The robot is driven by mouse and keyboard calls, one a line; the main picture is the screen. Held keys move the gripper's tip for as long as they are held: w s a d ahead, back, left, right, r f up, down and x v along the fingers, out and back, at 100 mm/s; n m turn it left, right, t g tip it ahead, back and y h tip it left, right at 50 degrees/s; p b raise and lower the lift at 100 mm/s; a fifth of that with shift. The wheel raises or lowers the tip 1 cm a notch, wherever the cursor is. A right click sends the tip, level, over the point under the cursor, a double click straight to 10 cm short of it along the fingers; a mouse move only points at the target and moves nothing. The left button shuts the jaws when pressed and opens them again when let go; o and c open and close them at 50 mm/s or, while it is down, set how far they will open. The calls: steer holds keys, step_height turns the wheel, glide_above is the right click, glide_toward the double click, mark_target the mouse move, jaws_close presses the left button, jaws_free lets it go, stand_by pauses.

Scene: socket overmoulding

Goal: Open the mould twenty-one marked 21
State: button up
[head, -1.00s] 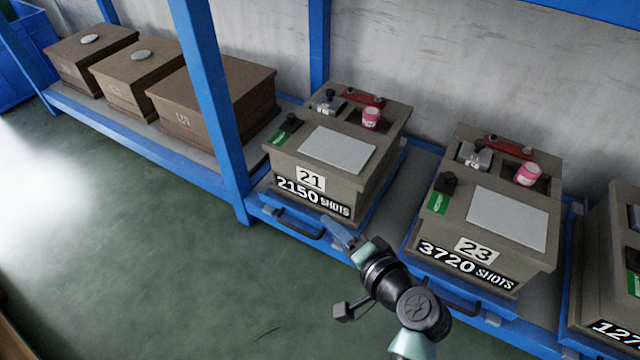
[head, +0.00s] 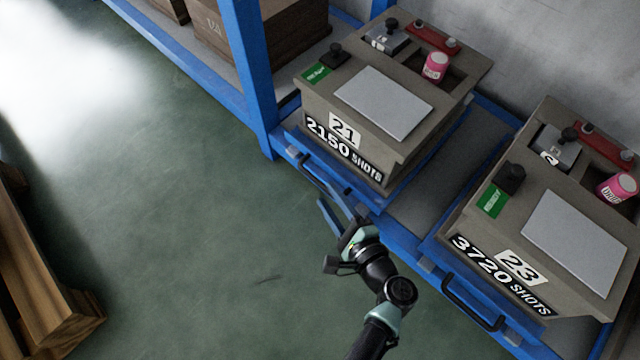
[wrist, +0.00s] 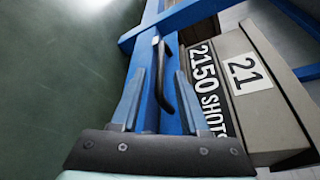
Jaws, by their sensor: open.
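The mould twenty-one (head: 345,160) is a taupe box with a "21" label and a "2150 SHOTS" strip on its front. It sits on a blue sliding tray in the rack and looks closed. A black bar handle (head: 322,178) is on the tray's front; it also shows in the wrist view (wrist: 163,85). My gripper (head: 338,205) is open and empty, close to the handle's right end in the head view. In the wrist view my gripper (wrist: 159,75) has the handle between its two blue fingers, apparently without touching; the remaining distance is unclear.
Mould 23 (head: 540,230), marked 3720 SHOTS, stands to the right with its own black handle (head: 472,302). A blue rack post (head: 252,80) rises left of mould 21. Brown boxes stand behind it. A wooden pallet (head: 45,285) lies lower left. Green floor between is clear.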

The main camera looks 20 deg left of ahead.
mark_target(321, 186)
steer(key=b+x, duration=0.2)
steer(key=x, duration=0.2)
steer(key=shift+w+a+f, duration=0.1)
steer(key=shift+w+f, duration=0.05)
steer(key=shift+w+a, duration=0.35)
steer(key=shift+a, duration=0.05)
jaws_close()
stand_by(1.0)
